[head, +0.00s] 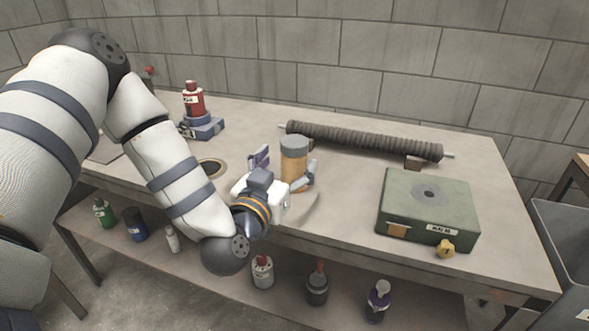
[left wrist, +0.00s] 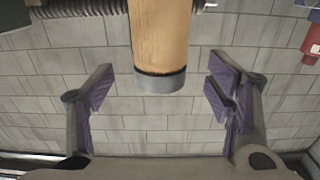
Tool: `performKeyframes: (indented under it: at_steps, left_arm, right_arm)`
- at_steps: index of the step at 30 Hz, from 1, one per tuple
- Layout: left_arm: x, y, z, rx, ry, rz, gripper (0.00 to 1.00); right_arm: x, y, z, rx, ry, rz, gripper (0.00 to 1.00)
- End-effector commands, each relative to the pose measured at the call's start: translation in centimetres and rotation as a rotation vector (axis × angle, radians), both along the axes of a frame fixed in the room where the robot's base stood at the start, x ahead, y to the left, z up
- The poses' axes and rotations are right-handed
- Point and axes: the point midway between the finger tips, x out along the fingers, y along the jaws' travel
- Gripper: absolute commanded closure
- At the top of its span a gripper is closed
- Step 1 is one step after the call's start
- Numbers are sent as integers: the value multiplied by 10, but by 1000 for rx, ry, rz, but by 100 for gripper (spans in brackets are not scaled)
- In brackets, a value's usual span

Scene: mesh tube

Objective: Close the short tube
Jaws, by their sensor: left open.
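The short tube (head: 293,168) is a tan cylinder standing upright near the middle of the table, with a grey cap (head: 294,143) at its top. In the left wrist view the picture is upside down, so the tube (left wrist: 160,35) hangs from the top edge with its cap (left wrist: 160,81) lowest. A thin dark band shows between tan body and cap. My left gripper (head: 282,170) is open at the tube, its purple-padded fingers (left wrist: 163,90) on either side of it. Clear gaps show on both sides in the wrist view. The tube's base is partly hidden.
A long ribbed dark tube (head: 360,140) lies behind. A red bottle (head: 193,98) stands on blue boxes (head: 204,129) at back left. Bottles stand on the lower shelf. The table's front edge is close.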

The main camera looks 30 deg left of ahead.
Motion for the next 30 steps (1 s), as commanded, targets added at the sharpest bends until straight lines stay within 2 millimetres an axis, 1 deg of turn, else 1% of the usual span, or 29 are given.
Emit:
performKeyframes:
  at_steps: [3, 6, 9, 20, 23, 24, 26, 27, 28, 30]
  left_arm:
    - [19, 6, -5, 1, 0, 3, 27]
    - [35, 9, -6, 1, -1, 2, 27]
    - [44, 11, -5, 2, 0, 1, 27]
    - [47, 11, -4, 0, 0, 0, 27]
    - [47, 11, -4, 0, 0, 0, 47]
    - [47, 11, -4, 0, 0, 1, 56]
    - [47, 11, -4, 0, 0, 1, 70]
    - [47, 11, -4, 0, 0, 1, 79]
    - [47, 11, -4, 0, 0, 1, 82]
    - [47, 11, -4, 0, 0, 1, 83]
  right_arm:
    - [-3, 0, -4, 0, 12, 0, 31]
    - [-5, 0, -6, 0, 18, 0, 31]
    - [-6, 0, -6, 0, 21, 0, 31]
    - [-6, 0, -6, 0, 20, 1, 31]
    - [-6, 0, -6, 0, 20, 1, 31]
    - [-6, 0, -6, 0, 20, 1, 31]
    - [-6, 0, -6, 0, 20, 1, 31]
    - [-6, 0, -6, 0, 20, 1, 31]
    - [-6, 0, -6, 0, 20, 1, 31]
    - [-6, 0, -6, 0, 20, 1, 31]
